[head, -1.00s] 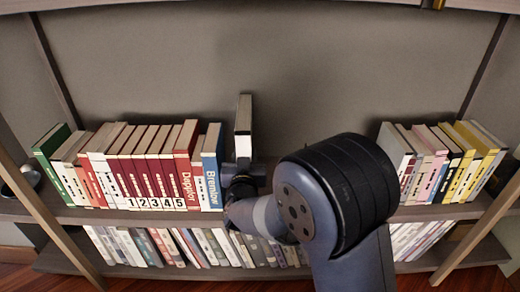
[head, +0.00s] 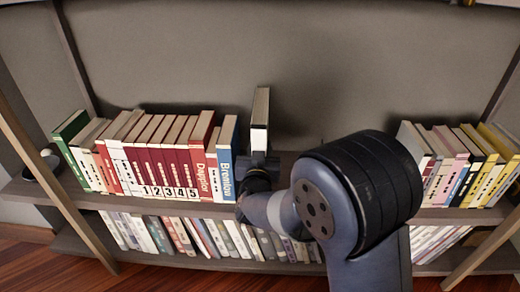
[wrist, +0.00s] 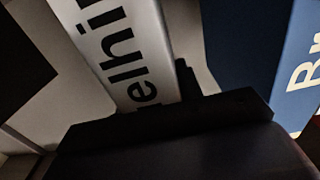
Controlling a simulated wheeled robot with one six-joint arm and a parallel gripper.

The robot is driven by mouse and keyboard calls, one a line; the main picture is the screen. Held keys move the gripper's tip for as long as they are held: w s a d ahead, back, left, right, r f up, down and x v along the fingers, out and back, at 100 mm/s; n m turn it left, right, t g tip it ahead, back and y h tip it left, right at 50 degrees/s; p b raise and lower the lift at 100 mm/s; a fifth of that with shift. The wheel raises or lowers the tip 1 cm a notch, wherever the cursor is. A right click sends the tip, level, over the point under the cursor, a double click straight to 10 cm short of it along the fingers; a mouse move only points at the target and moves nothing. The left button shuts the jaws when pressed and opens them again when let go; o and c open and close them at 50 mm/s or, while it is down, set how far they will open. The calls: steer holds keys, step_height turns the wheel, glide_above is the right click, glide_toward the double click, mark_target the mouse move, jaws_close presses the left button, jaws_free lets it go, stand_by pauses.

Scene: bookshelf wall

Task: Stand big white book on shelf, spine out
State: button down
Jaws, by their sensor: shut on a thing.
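The big white book (head: 260,134) is upright in the gap right of the blue book (head: 227,172), its top above the neighbouring books. Its white spine faces me, and its pale page edges show on top with a dark cover edge. In the wrist view the white spine (wrist: 118,48) carries large black letters and fills the upper middle. My gripper (head: 260,160) is shut on the book from the front, low on the spine. The book's lower end is hidden behind my gripper, so I cannot tell whether it touches the shelf (head: 160,207).
A row of books (head: 165,160) fills the shelf further left. Another row (head: 470,165) stands on the right. Between them the shelf is largely hidden by my arm. More books (head: 200,237) fill the lower shelf.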

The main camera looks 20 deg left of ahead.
steer(key=shift+r, duration=0.1)
stand_by(0.4)
steer(key=c, duration=1.3)
jaws_free()
steer(key=o, duration=0.4)
steer(key=p+v, duration=0.1)
steer(key=v, duration=0.4)
steer(key=p+v, duration=0.1)
steer(key=v, duration=0.4)
steer(key=shift+s+f, duration=0.2)
steer(key=shift+s, duration=0.2)
steer(key=shift+w, duration=0.1)
